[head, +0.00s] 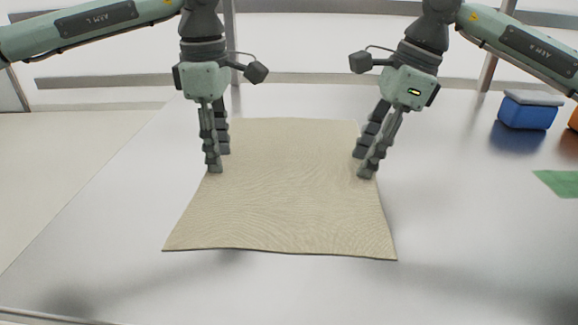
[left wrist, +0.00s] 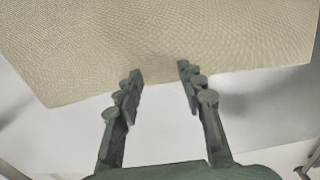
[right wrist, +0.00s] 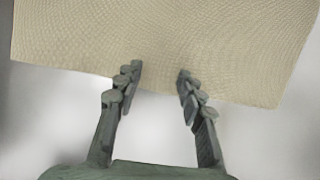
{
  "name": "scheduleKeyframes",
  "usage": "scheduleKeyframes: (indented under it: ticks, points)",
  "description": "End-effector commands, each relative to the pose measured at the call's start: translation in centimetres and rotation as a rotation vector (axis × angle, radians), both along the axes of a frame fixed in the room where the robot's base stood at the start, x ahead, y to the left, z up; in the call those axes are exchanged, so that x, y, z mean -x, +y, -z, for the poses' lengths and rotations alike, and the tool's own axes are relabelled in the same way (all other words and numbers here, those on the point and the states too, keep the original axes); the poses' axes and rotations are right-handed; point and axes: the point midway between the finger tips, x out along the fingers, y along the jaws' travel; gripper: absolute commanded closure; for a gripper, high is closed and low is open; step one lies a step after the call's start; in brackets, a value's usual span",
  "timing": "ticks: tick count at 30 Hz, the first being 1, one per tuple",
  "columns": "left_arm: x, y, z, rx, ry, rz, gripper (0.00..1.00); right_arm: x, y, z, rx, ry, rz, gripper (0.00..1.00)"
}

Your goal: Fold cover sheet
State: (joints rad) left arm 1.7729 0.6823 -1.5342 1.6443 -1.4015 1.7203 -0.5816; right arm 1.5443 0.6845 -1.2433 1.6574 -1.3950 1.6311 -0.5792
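The beige, finely patterned cover sheet (head: 285,205) lies spread out on the table, its near edge slightly wavy. My left gripper (head: 218,161) points down at the sheet's left edge, with its fingers apart. In the left wrist view the sheet (left wrist: 160,35) reaches its fingertips (left wrist: 160,71), with a clear gap between them. My right gripper (head: 361,166) points down at the right edge, fingers also apart. In the right wrist view the sheet's edge (right wrist: 170,35) passes by its spread fingertips (right wrist: 160,72). Whether the fingertips touch the sheet cannot be told.
The grey table (head: 80,245) is clear to the left and in front of the sheet. A blue box with a grey top (head: 526,112) stands at the back right. An orange item (head: 573,119) and a green patch (head: 560,183) are at the right edge.

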Motion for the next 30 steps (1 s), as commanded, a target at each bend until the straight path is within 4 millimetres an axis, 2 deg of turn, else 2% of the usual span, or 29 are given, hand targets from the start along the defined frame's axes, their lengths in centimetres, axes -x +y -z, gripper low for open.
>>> scheduleKeyframes:
  ticks: [2,17,30]
  points:
    - [0.02,0.01,0.05,-0.001,0.002,0.0,0.68,0.02,-0.01,0.09,0.002,0.002,-0.001,0.68]
    - [0.03,0.02,0.27,-0.002,0.003,0.0,0.99,0.03,0.02,0.33,0.003,0.003,0.0,0.99]
    - [0.04,0.08,0.39,-0.003,0.004,-0.001,1.0,0.03,0.0,0.44,0.004,0.004,0.0,1.0]
